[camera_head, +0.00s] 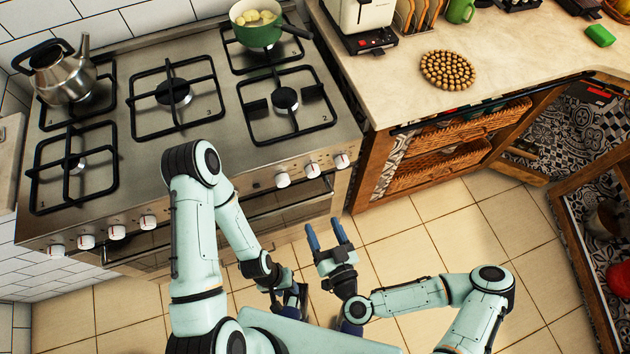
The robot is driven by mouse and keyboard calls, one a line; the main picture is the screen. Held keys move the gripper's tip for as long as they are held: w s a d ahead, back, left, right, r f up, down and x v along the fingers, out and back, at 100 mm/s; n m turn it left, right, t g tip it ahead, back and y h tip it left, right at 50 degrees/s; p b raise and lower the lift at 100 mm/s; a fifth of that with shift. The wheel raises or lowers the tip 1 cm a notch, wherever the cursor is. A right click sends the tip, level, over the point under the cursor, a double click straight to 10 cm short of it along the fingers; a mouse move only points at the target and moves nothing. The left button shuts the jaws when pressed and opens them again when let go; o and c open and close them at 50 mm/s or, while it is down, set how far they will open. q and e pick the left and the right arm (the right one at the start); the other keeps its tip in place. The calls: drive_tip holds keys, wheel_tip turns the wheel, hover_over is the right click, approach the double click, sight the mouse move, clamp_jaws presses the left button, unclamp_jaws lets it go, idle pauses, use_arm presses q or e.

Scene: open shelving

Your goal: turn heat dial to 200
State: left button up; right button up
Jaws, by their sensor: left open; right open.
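The stove's front panel carries white knobs with red marks. Three knobs (312,170) are at the panel's right, and several (117,232) are at its left. My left arm covers part of the panel's middle. I cannot tell which knob is the heat dial, and no dial numbers are readable. My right gripper (326,234) is open and empty, its two blue fingers apart and pointing toward the stove, below the right knobs and touching none. My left gripper (293,300) is open, lower and to the left of the right one, over the floor, its fingers partly hidden.
A steel kettle (64,75) and a green pot (257,32) with yellow food stand on the stove (215,125). The counter (400,97) at right holds a round beaded trivet (448,70). An oven handle (285,208) runs below the panel. Tiled floor (430,235) is free at right.

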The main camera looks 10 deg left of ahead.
sight(314, 176)
drive_tip(key=shift+t+h, duration=0.4)
drive_tip(key=shift+t, duration=0.4)
drive_tip(key=x, duration=0.4)
drive_tip(key=d+r+b+x, duration=0.1)
drive_tip(key=x, duration=0.8)
drive_tip(key=shift+w+r, duration=0.4)
drive_tip(key=shift+w, duration=0.3)
drive_tip(key=c, duration=1.1)
